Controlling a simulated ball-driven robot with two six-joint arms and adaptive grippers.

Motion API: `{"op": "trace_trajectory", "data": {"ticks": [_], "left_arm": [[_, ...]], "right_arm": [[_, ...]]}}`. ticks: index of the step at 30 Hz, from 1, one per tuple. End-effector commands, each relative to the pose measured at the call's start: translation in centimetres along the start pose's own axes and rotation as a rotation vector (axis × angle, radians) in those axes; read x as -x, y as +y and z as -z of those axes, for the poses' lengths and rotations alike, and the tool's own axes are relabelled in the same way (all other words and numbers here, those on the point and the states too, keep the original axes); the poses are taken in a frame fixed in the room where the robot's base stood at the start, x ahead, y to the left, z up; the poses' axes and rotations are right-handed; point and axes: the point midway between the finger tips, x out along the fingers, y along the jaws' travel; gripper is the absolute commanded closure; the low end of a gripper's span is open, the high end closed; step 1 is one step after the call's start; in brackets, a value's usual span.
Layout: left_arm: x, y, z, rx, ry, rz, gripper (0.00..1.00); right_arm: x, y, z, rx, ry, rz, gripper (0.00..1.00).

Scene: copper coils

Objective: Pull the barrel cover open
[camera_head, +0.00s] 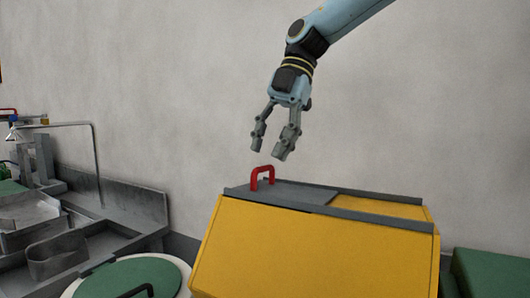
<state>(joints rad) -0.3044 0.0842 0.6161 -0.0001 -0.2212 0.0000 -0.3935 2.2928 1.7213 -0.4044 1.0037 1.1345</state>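A yellow box-shaped barrel (315,250) stands at the lower middle right. Its grey cover (300,194) lies flat on top between two grey rails, with a red handle (262,177) standing upright near its left end. A yellow strip of the top shows to the right of the grey cover. My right gripper (268,151) hangs above the red handle, pointing down, with its two fingers apart and empty. A gap shows between the fingertips and the handle. My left gripper is not in view.
A green round lid (130,278) with a black handle sits at the lower left. Grey metal trays and a bent pipe (97,150) stand at the left. A green block (490,272) is at the lower right. A plain grey wall is behind.

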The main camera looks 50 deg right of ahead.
Motion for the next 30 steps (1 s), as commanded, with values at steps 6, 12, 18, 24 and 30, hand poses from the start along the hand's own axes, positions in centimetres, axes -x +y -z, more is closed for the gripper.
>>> {"op": "trace_trajectory", "data": {"ticks": [6, 12, 18, 24, 30], "left_arm": [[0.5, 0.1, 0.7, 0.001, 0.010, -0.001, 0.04], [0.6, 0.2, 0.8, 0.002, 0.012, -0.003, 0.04], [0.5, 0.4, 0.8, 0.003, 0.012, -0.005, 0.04], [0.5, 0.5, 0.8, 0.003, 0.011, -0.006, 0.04], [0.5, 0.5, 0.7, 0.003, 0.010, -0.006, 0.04]], "right_arm": [[-2.6, 0.0, 0.0, 0.000, 0.001, 0.002, 0.66], [-3.0, 0.0, 0.0, 0.000, 0.000, -0.001, 0.66], [-3.0, 0.0, 0.0, 0.000, 0.000, -0.001, 0.73], [-3.0, 0.0, 0.0, 0.000, 0.000, -0.001, 1.00], [-3.0, 0.0, 0.0, 0.000, 0.000, -0.001, 1.00]]}}
